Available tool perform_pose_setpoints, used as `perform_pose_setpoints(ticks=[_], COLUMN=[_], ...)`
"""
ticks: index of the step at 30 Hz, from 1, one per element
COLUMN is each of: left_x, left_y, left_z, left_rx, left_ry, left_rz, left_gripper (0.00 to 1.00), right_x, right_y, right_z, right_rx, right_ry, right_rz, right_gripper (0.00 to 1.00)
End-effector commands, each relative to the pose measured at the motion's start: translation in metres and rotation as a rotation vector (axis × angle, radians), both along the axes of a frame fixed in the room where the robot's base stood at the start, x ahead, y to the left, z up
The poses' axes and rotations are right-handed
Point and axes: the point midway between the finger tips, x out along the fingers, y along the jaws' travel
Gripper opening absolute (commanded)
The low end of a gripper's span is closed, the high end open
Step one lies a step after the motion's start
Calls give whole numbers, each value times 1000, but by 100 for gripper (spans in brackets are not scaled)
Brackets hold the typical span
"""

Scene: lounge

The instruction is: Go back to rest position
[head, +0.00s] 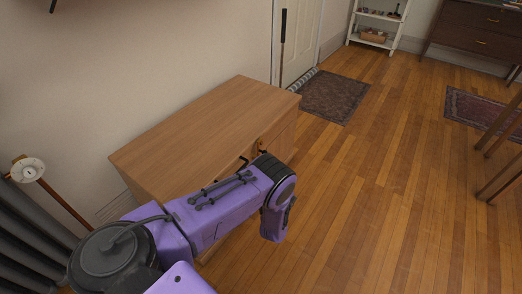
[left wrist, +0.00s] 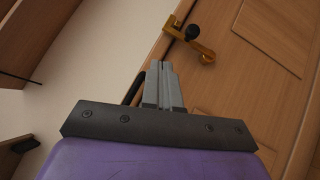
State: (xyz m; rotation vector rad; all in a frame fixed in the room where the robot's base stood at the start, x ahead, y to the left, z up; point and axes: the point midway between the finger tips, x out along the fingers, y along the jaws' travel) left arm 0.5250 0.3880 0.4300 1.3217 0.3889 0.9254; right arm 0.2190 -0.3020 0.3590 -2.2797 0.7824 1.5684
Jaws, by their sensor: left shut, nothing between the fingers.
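My left arm, purple with black joints, comes in at the bottom left of the head view and reaches in front of a wooden cabinet. In the left wrist view my left gripper (left wrist: 163,82) has its grey fingers together with nothing between them. Beyond the fingertips is a wooden panelled front with a brass handle (left wrist: 192,40) that has a dark knob. The fingers appear apart from the handle. The left fingertips are hidden in the head view. My right gripper is in neither view.
The wooden cabinet (head: 205,120) stands against the wall with a bare top. A lamp (head: 28,170) is at the left. A dark rug (head: 335,95), a white shelf (head: 378,39) and a dark dresser (head: 470,35) are farther back. Wooden legs (head: 500,180) stand at the right. The middle floor is clear.

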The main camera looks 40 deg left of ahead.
Motion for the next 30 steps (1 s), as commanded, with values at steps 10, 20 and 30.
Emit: perform_pose_setpoints(ticks=[10,20,30], left_x=[0,-43,-243], left_y=[0,-18,-62], left_z=[0,-76,-118], left_rx=[0,310,660], left_ry=[0,848,1905], left_rz=[0,-155,-785], left_gripper=[0,0,0], right_x=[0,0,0], right_y=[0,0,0], right_z=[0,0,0], right_rx=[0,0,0], right_ry=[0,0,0], right_rz=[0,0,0], right_gripper=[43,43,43])
